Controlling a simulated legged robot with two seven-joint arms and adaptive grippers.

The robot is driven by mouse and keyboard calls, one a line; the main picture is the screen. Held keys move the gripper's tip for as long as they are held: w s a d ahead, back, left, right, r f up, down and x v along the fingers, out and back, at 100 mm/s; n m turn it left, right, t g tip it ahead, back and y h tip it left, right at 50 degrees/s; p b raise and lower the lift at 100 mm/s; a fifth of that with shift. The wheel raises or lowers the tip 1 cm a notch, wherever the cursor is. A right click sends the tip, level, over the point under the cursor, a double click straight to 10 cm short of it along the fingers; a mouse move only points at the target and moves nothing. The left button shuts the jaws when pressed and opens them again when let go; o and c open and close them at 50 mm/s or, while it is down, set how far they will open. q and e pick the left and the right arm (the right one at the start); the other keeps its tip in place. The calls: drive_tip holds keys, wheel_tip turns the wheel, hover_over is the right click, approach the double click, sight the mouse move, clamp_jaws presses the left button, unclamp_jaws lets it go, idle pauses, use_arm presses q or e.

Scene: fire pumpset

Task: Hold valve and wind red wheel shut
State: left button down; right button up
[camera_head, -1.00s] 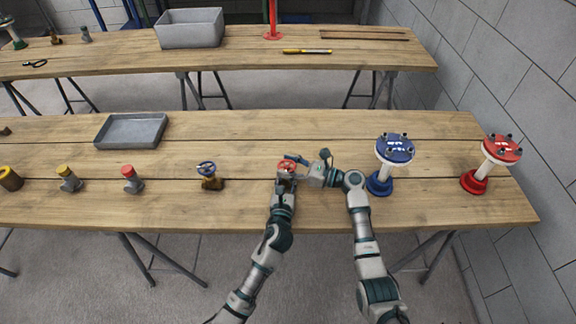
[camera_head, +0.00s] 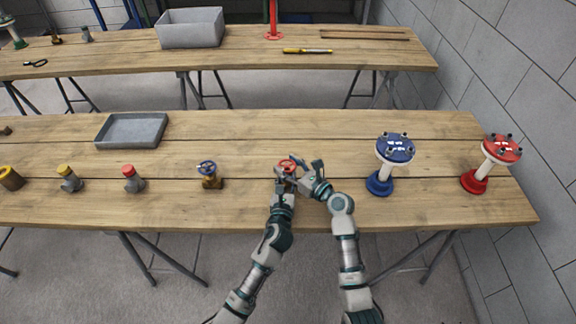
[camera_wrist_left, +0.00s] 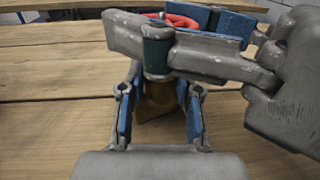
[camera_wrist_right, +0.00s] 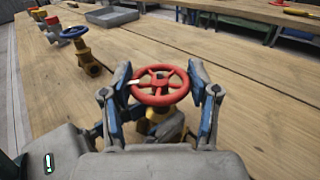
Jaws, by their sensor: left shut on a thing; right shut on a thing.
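The valve with a red wheel (camera_head: 287,165) stands on the front bench. In the right wrist view the red wheel (camera_wrist_right: 160,86) lies level between the fingers of my right gripper (camera_wrist_right: 163,82), which is shut on its rim. The brass valve body (camera_wrist_right: 164,126) shows below it. My left gripper (camera_head: 284,180) comes from the front and is shut on the valve body. In the left wrist view its blue-padded fingers (camera_wrist_left: 158,104) flank the brass body (camera_wrist_left: 158,102), and my right gripper's fingers cross above, hiding much of the wheel.
A valve with a blue wheel (camera_head: 209,176) stands to the left. Several capped fittings and a grey tray (camera_head: 132,130) are farther left. A blue flanged stand (camera_head: 394,150) and a red one (camera_head: 501,149) stand to the right. The bench between is clear.

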drive_tip(key=shift+d+m+t+h, duration=0.1)
drive_tip(key=shift+m+t+h, duration=0.4)
drive_tip(key=shift+h, duration=0.1)
drive_tip(key=o, duration=1.2)
drive_tip(key=shift+s, duration=0.1)
drive_tip(key=v, duration=1.1)
drive_tip(key=shift+s+d+f, duration=0.15)
drive_tip(key=shift+s+d, duration=0.1)
drive_tip(key=shift+d, duration=0.05)
